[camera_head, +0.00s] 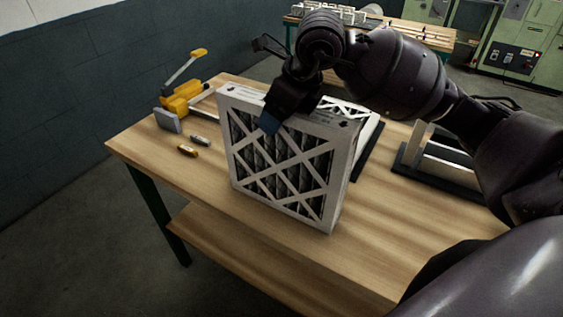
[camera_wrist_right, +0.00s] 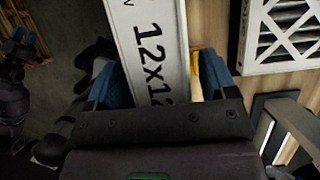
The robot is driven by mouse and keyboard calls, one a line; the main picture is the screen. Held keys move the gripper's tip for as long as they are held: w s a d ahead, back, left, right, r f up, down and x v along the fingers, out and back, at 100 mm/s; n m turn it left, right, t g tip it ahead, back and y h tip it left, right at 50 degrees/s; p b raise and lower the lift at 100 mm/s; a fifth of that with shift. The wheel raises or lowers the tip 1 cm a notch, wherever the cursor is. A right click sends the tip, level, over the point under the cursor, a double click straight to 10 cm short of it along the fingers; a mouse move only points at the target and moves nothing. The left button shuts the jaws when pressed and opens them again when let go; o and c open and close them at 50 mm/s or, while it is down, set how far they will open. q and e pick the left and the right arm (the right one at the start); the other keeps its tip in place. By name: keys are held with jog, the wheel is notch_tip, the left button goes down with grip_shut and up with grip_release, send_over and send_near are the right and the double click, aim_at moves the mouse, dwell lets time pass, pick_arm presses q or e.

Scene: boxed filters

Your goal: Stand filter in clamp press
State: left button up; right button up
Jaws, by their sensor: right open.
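A white-framed filter (camera_head: 341,180) with a lattice face stands upright on the wooden table in the head view. My right gripper (camera_head: 277,115) is at its top edge, open, with one blue finger in front of the lattice face; the other is hidden there. In the right wrist view my right gripper (camera_wrist_right: 158,85) has its fingers on either side of the filter's printed edge (camera_wrist_right: 148,30), with a gap visible on the right side. The yellow clamp press (camera_head: 182,100) with a grey pad is at the table's far left. Blue-tipped parts, apparently my left gripper (camera_wrist_right: 27,40), show at the left edge.
Another filter (camera_wrist_right: 290,30) lies beyond the held-over one and shows partly behind it. A dark-based rack with pale uprights (camera_head: 452,167) stands at the right. Two small cylinders, grey (camera_head: 200,140) and brown (camera_head: 187,151), lie near the press. The table's front is clear.

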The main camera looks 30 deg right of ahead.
jog(key=c, duration=1.4)
